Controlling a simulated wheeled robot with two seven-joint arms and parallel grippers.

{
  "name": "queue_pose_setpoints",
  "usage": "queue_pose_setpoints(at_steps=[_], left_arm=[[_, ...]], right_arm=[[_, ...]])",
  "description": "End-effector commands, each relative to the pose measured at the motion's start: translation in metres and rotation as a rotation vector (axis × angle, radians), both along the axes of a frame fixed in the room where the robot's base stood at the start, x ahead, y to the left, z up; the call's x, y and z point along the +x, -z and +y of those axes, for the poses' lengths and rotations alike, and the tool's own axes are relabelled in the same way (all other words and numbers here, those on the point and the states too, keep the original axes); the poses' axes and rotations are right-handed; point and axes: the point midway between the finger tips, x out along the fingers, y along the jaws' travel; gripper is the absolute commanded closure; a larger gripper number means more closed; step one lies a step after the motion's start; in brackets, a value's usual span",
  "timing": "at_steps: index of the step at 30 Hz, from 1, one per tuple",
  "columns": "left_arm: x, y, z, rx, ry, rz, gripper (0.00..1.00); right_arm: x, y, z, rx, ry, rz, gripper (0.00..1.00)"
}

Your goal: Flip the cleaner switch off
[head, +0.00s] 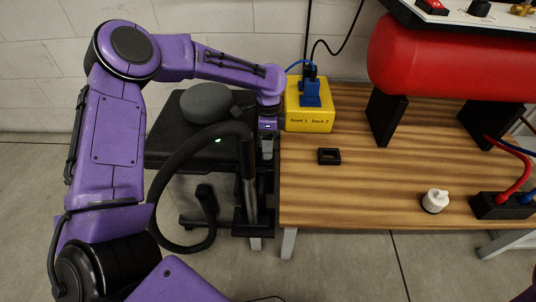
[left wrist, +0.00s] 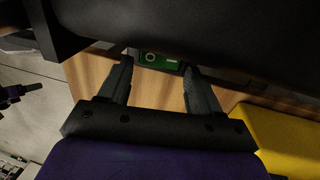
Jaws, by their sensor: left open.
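The cleaner looks like the black unit (head: 175,150) with a thick black hose (head: 160,185), left of the wooden table. A small green panel (left wrist: 160,62) with a white ring and a pale bar shows in the left wrist view, perhaps its switch. I cannot tell the switch position. My left gripper (head: 266,155) points down between the black unit and the table's left edge. In the left wrist view its fingers (left wrist: 158,67) are apart and empty, with the green panel visible between their tips. Contact cannot be told. My right gripper is out of view.
A yellow box (head: 309,118) with blue plugs (head: 311,92) stands right beside my left wrist on the wooden table (head: 370,185). A red tank (head: 450,60) on black supports stands at the back right. A white-capped item (head: 435,200) sits near the front.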

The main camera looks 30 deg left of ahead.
Motion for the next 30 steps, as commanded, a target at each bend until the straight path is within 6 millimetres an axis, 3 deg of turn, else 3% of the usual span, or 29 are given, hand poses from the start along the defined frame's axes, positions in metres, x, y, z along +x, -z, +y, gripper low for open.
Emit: queue_pose_setpoints(at_steps=[3,12,13,16,17,22,30], left_arm=[[-0.002,0.016,-0.001,-0.001,0.0,0.0,0.36],[-0.003,0.019,-0.002,0.0,0.0,-0.001,0.36],[-0.003,0.019,-0.002,0.0,0.0,-0.001,0.39],[-0.003,0.019,-0.002,0.0,0.0,-0.001,0.72],[-0.003,0.019,-0.002,0.001,0.0,-0.001,0.78],[-0.003,0.017,-0.002,0.009,0.0,-0.011,0.77],[-0.009,0.014,-0.006,0.116,0.007,-0.174,0.77]], right_arm=[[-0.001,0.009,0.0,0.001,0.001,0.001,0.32],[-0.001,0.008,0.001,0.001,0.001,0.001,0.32],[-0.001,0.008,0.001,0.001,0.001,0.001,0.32],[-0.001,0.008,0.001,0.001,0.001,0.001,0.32],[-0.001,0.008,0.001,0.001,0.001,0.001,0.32],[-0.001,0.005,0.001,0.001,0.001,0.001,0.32],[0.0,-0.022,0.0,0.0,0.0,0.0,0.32]])
